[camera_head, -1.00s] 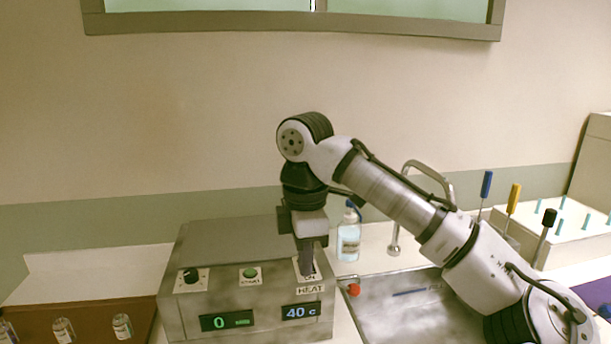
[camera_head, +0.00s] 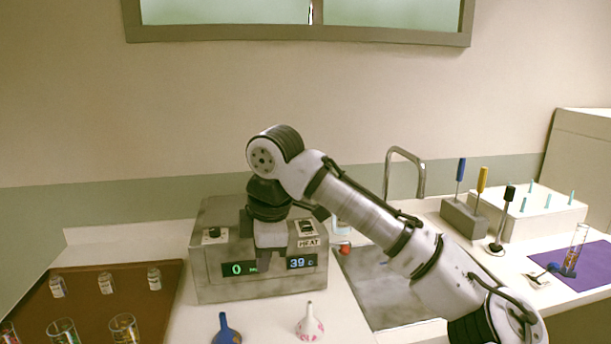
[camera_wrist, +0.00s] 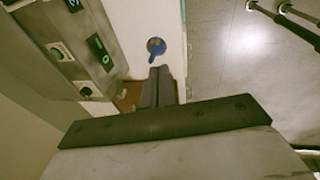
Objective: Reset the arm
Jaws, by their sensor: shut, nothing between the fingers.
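My gripper (camera_head: 270,258) points down in front of the grey heating box (camera_head: 205,285) in the head view. Its two fingers (camera_wrist: 158,88) lie together in the wrist view, shut and empty. The arm reaches in from the lower right and is bent at the elbow. The gripper hides part of the box's front between its two displays. The green display (camera_head: 238,268) reads 0 and the blue display (camera_head: 301,262) reads 39 c. The HEAT switch (camera_head: 308,228) shows right of the gripper. I cannot tell whether the gripper touches the box.
A brown tray (camera_head: 85,290) with several glass containers is at left. A sink (camera_head: 375,290), tool holder (camera_head: 463,221) and purple mat (camera_head: 597,262) are at right.

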